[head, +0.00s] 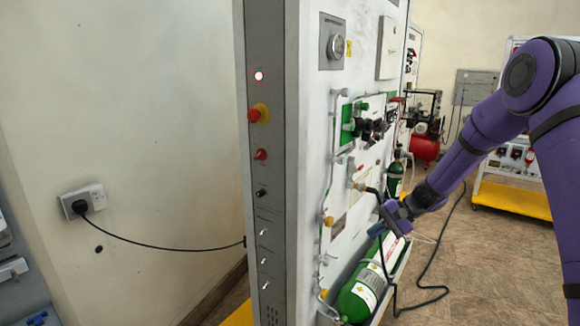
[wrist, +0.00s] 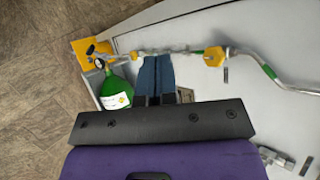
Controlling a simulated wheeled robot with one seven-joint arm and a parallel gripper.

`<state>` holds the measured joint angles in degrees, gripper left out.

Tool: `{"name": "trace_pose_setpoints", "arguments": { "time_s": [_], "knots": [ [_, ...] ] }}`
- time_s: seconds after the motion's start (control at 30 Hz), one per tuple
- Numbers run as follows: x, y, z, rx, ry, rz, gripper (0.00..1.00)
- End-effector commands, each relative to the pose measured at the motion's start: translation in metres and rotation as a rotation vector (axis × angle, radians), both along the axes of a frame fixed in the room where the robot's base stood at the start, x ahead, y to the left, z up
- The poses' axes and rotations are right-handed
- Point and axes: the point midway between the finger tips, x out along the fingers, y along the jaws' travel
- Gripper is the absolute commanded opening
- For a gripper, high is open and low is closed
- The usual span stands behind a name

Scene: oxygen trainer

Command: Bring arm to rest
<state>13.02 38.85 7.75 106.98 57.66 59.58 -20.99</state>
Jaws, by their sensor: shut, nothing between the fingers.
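My purple arm reaches in from the right in the head view, with my gripper (head: 378,229) low in front of the trainer's white panel (head: 310,150), above the large green cylinder (head: 358,294). In the wrist view my gripper's blue fingers (wrist: 156,78) are together with nothing between them. They point toward the panel's pipework, and their tips lie close to a silver pipe; I cannot tell whether they touch it. A green cylinder (wrist: 117,90) shows just left of the fingers.
The panel carries pipes, yellow knobs (wrist: 213,57) and a green regulator block (head: 347,122). Its side has a lit lamp (head: 259,76) and a red emergency button (head: 257,113). A black cable (head: 428,285) lies on the floor. A red compressor (head: 425,147) stands behind. Tiled floor on the right is open.

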Motion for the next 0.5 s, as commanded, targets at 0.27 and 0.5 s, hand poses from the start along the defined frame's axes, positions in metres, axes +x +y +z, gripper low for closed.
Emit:
{"name": "trace_pose_setpoints", "arguments": {
  "time_s": [0.27,0.5],
  "knots": [
    [-0.052,0.001,0.083,-0.166,-0.089,0.104,0.00],
    [-0.104,-0.002,0.140,-0.311,-0.168,0.170,0.00]
  ]
}}
